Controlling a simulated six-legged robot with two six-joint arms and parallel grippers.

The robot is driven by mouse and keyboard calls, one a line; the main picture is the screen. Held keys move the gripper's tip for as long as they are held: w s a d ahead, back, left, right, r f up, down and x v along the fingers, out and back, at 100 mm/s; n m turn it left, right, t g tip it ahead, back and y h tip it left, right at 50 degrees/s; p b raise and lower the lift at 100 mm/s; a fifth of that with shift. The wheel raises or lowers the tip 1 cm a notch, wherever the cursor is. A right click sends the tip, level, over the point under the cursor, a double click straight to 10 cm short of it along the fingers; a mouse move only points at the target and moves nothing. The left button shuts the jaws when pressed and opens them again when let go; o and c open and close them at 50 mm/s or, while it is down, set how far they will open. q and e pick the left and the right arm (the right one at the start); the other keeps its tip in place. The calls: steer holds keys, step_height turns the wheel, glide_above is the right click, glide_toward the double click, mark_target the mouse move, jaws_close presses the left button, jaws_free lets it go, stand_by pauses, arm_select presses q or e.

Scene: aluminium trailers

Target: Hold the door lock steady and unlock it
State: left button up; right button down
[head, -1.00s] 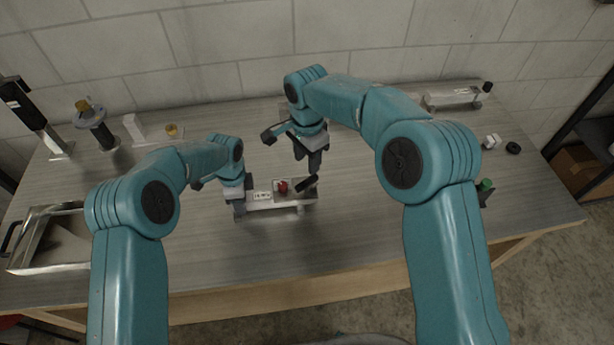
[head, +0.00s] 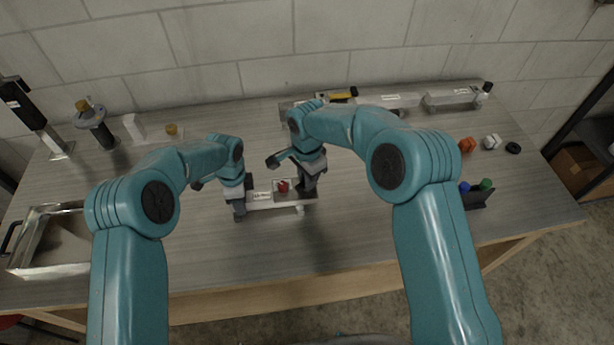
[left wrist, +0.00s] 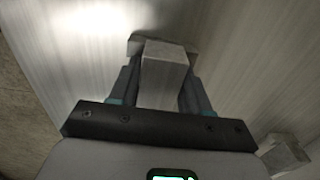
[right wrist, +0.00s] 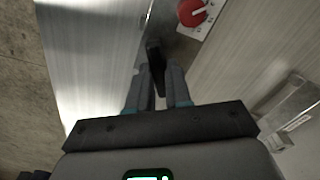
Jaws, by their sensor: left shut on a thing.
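The door lock (head: 272,206) is a pale metal bar with a white label and a red knob (head: 283,186), lying on the workbench in front of me. The red knob with a white mark also shows in the right wrist view (right wrist: 192,12). My left gripper (head: 240,213) is shut on the left end of the lock, a square metal block (left wrist: 163,75) between its fingers. My right gripper (head: 305,187) is at the lock's right end. Its fingers straddle the black lever (right wrist: 154,58), with little gap; whether they grip it is unclear. The lever is mostly hidden in the head view.
A metal tray (head: 22,258) is at left. A black stand (head: 478,200) with blue and green pieces, an orange nut (head: 467,145), a white nut (head: 491,141) and a black ring (head: 512,148) lie at right. Metal units (head: 452,98) line the back. The bench's front is clear.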

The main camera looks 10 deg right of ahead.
steer(key=shift+n, duration=0.3)
steer(key=n, duration=0.5)
steer(key=shift+n, duration=0.3)
steer(key=n, duration=0.5)
steer(key=shift+n, duration=0.3)
stand_by(0.3)
steer(key=c, duration=1)
jaws_free()
steer(key=shift+c, duration=0.2)
steer(key=shift+r, duration=0.1)
